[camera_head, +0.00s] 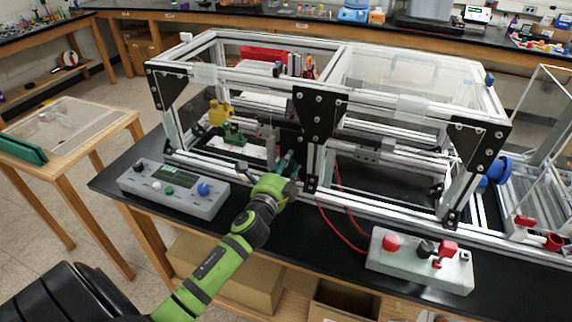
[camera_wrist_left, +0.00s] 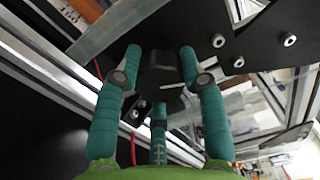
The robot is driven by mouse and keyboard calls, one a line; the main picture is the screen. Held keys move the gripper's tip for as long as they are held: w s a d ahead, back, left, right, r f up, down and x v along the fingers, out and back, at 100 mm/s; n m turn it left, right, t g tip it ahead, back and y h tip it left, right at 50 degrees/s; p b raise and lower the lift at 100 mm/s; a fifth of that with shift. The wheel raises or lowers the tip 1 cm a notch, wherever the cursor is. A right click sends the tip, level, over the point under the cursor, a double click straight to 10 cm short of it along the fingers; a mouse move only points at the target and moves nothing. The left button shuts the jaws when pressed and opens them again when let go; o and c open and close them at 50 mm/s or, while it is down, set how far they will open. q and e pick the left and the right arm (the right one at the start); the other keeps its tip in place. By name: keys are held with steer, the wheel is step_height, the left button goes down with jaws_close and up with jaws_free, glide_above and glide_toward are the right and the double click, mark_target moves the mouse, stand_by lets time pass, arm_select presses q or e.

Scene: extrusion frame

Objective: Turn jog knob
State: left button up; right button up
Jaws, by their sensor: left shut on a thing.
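My left gripper (camera_head: 287,162) reaches to the front of the extrusion frame, just left of its middle post. In the left wrist view, its teal fingers (camera_wrist_left: 160,54) stand on either side of a dark, blocky knob (camera_wrist_left: 160,75) and are shut on it. The knob shows little detail against the black plate behind it, and I cannot tell its turn angle. In the head view the knob is hidden at the fingertips. My right gripper is not in view.
A grey control box (camera_head: 174,189) with small knobs and a display lies left of my left arm. Another box (camera_head: 420,262) with red controls lies at the right. Red cables (camera_head: 340,222) run between the frame and the bench top. A blue knob (camera_head: 499,170) sticks out at the frame's right end.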

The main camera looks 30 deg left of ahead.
arm_select(q)
steer(key=shift+r+m, duration=0.2)
steer(key=shift+m, duration=0.2)
steer(key=o, duration=0.8)
steer(key=shift+o, duration=0.4)
steer(key=shift+w+d+f, duration=0.1)
steer(key=shift+s+f, duration=0.15)
steer(key=shift+s, duration=0.15)
steer(key=v, duration=1.1)
steer(key=shift+s+d, duration=0.2)
